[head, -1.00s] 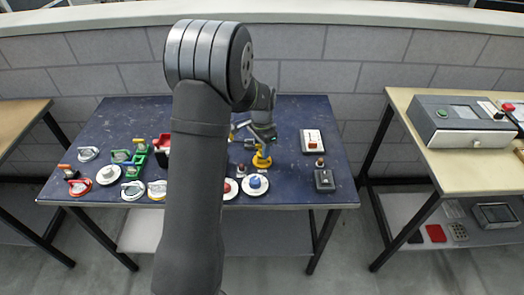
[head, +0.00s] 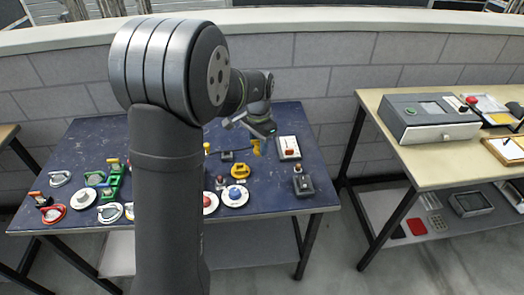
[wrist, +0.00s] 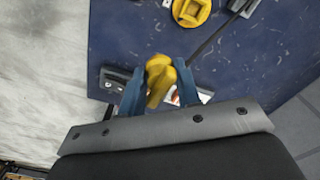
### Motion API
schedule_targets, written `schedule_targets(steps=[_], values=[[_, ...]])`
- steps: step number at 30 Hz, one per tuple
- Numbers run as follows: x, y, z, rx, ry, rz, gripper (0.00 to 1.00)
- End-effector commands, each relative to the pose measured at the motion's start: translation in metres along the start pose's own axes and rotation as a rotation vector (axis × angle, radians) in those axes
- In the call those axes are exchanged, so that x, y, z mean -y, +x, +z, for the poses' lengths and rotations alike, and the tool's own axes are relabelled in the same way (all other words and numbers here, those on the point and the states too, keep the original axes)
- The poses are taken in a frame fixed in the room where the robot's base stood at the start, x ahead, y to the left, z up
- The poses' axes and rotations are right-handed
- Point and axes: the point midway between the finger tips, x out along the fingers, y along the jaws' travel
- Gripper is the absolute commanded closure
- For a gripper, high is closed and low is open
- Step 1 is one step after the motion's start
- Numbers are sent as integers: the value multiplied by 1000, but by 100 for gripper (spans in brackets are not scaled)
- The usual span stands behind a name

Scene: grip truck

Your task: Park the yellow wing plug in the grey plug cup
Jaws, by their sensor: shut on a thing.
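The yellow wing plug (head: 257,147) is held in my gripper (head: 258,135), above the table and apart from the yellow base. In the wrist view the plug (wrist: 160,78) sits between the two blue fingers of my gripper (wrist: 157,85). The yellow base (head: 240,171) stands on the blue table, left of and below the plug in the head view; it also shows at the top of the wrist view (wrist: 190,10). A small dark grey block (head: 227,156) stands behind the base. I cannot tell for certain which grey thing is the plug cup.
A white box with a red part (head: 289,147) and a dark box (head: 303,185) stand at the blue table's right (head: 270,196). Several clamp-like pieces crowd the left. A cable lies behind the yellow base.

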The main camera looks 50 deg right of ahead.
Motion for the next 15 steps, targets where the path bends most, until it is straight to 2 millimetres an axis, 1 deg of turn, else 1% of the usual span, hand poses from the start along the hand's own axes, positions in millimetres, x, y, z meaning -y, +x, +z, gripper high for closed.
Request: schedule_targets(steps=[1,6,10,12,15], values=[[24,5,0,1,-21,0,95],[92,19,5,1,-71,0,95],[130,28,12,2,-97,0,95],[144,31,15,1,-106,-1,95],[154,33,18,1,-112,-1,95]])
